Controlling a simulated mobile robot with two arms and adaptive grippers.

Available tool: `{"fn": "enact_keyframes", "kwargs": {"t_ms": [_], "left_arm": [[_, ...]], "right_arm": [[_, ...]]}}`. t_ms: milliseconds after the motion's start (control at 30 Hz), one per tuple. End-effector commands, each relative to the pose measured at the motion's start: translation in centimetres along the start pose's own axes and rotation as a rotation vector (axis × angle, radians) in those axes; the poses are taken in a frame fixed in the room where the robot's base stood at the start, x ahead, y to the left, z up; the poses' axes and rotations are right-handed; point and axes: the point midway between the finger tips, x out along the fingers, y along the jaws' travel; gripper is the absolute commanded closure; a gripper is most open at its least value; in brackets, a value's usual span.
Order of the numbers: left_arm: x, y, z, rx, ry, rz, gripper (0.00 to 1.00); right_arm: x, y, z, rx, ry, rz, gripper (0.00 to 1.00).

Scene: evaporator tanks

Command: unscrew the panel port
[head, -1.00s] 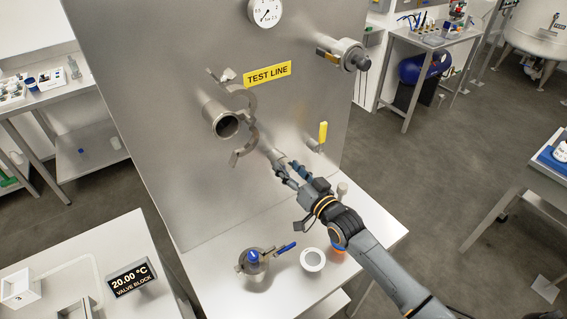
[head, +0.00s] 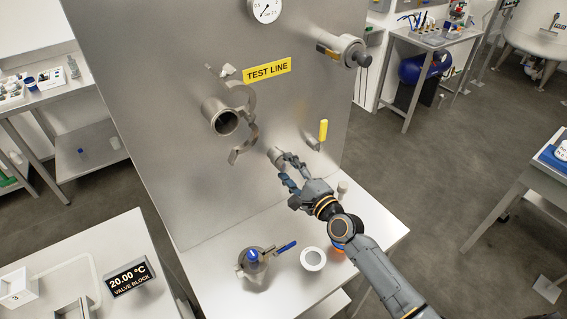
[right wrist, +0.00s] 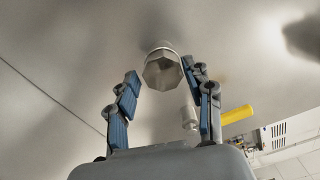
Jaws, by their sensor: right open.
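The panel port, a grey faceted cap on a short stub (head: 276,156), sticks out of the steel panel below the open clamp. In the right wrist view the cap (right wrist: 163,70) faces me, near and beyond the fingertips, with a pale collar behind it. My right gripper (head: 287,169) is open, its blue-padded fingers spread just in front of the cap. In the wrist view the fingers (right wrist: 160,78) stand to either side of the cap's line, with a visible gap; nothing is held. My left gripper is not in view.
A yellow-handled valve (head: 323,131) is right of the port; an open pipe (head: 222,118) with a hanging clamp (head: 245,125) is upper left.

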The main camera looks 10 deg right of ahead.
Motion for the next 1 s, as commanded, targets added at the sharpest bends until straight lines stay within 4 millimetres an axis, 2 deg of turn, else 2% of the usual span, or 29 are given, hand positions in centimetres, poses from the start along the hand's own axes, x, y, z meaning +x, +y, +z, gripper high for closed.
{"fn": "enact_keyframes", "kwargs": {"t_ms": [33,167,300,433,633,733,900,933,1000], "left_arm": [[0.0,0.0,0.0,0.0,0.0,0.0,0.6],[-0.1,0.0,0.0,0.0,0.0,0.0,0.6],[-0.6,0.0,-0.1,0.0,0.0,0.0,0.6],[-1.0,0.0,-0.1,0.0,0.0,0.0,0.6],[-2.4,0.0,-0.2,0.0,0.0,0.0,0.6],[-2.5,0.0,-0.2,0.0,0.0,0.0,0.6],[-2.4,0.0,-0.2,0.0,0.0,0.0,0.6],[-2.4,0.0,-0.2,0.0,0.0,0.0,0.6],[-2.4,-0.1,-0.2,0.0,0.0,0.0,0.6]], "right_arm": [[0.0,0.0,0.1,0.078,0.001,-0.001,0.48],[0.0,0.0,0.1,0.215,0.0,0.0,0.48],[0.0,-0.1,0.3,0.484,0.001,-0.001,0.48],[0.0,-0.1,0.3,0.64,0.001,0.0,0.48],[0.0,-0.3,0.5,0.984,0.001,-0.001,0.48],[0.0,-0.1,0.5,1.052,0.001,0.0,0.48],[0.0,0.0,0.4,1.054,0.0,0.0,0.48],[0.0,0.0,0.4,1.054,0.0,0.0,0.53],[0.0,0.0,0.4,1.053,0.0,0.001,0.67]]}}
